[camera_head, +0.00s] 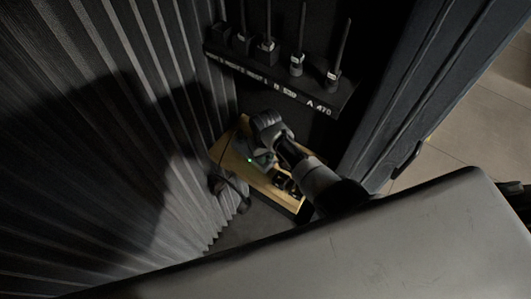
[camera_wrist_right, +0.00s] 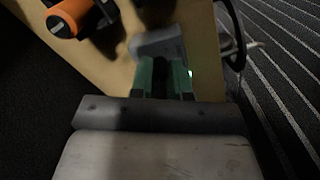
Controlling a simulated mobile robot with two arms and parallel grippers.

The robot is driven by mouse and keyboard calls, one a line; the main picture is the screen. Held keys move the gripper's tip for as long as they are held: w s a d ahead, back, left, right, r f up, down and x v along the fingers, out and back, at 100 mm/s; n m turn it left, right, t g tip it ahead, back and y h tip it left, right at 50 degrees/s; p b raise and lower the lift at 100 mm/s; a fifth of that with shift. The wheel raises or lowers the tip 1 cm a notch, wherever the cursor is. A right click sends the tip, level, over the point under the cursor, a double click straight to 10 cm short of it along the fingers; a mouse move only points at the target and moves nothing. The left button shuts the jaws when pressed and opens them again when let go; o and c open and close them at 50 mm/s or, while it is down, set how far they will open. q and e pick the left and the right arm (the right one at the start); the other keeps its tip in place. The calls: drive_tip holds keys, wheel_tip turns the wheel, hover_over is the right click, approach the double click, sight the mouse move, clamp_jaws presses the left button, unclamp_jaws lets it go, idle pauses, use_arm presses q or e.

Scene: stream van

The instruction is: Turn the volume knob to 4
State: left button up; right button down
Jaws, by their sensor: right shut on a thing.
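A yellow-tan panel box (camera_head: 226,150) with dark knobs sits low in the corner. My right gripper (camera_head: 263,161) is down at its face, with my right arm reaching in from the right. In the right wrist view, its two greenish fingers (camera_wrist_right: 164,76) are closed around a dark part at the panel. A grey piece (camera_wrist_right: 158,42), which looks like the volume knob, shows just beyond the fingertips. The fingers hide most of it, and I cannot read any scale or number. My left gripper is not in view.
An orange knob (camera_wrist_right: 68,17) is to the left in the right wrist view. Grey headphones (camera_head: 230,190) hang beside the box, near the ribbed wall (camera_head: 120,110). A labelled rack of antennas (camera_head: 285,80) stands behind. A small green light glows by the gripper.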

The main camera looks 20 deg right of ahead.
drive_tip(key=m, duration=0.6)
drive_tip(key=shift+m, duration=0.3)
idle(0.5)
drive_tip(key=c, duration=1.1)
unclamp_jaws()
drive_tip(key=shift+r, duration=0.1)
drive_tip(key=shift+r, duration=0.3)
wheel_tip(320, 180, up, 7)
drive_tip(key=shift+f+b, duration=0.15)
drive_tip(key=shift+b, duration=0.45)
